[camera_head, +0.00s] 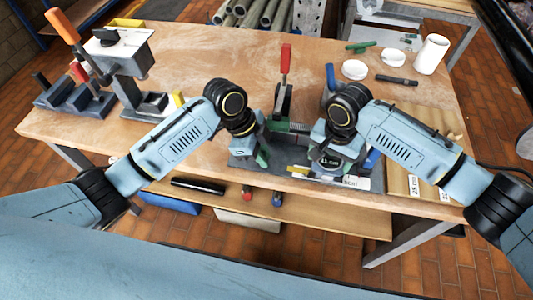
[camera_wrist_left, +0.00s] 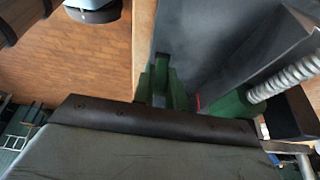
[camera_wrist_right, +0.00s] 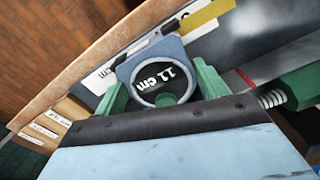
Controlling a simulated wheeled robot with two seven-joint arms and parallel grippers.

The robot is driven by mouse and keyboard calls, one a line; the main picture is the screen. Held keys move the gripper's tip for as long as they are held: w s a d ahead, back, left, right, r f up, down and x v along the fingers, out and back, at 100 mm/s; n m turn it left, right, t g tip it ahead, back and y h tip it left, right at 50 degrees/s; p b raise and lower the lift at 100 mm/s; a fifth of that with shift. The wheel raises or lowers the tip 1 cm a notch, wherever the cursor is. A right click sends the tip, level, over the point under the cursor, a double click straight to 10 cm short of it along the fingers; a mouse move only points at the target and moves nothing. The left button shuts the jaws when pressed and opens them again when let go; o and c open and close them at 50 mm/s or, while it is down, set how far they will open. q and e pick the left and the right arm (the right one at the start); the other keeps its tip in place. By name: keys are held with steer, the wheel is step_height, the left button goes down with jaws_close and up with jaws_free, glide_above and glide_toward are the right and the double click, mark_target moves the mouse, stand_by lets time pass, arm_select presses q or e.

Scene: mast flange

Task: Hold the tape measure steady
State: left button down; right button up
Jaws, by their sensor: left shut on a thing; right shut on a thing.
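The tape measure is a blue-grey case with a round black dial reading "11 cm"; it shows in the right wrist view (camera_wrist_right: 150,57) and in the head view (camera_head: 328,160). My right gripper (camera_wrist_right: 163,95) is shut around the case, one green finger on each side. A short yellow strip (camera_wrist_right: 208,18) lies beside the case over the grey plate. My left gripper (camera_head: 262,158) is further left, low at the plate's front. In the left wrist view its green fingers (camera_wrist_left: 161,85) are nearly together; what they hold is too hidden to name.
A dark grey plate (camera_head: 370,183) lies at the bench's front edge. A threaded rod (camera_head: 293,127) and a red-handled clamp (camera_head: 285,65) stand between my arms. Bare bench (camera_head: 190,60) lies behind.

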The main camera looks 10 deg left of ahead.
arm_select(q)
steer(key=a, duration=0.9)
steer(key=shift+w+a, duration=0.1)
steer(key=shift+a, duration=0.05)
steer(key=c, duration=1.4)
jaws_free()
steer(key=v, duration=1.2)
steer(key=shift+r, duration=0.1)
arm_select(e)
steer(key=o, duration=1.4)
steer(key=shift+o, duration=0.2)
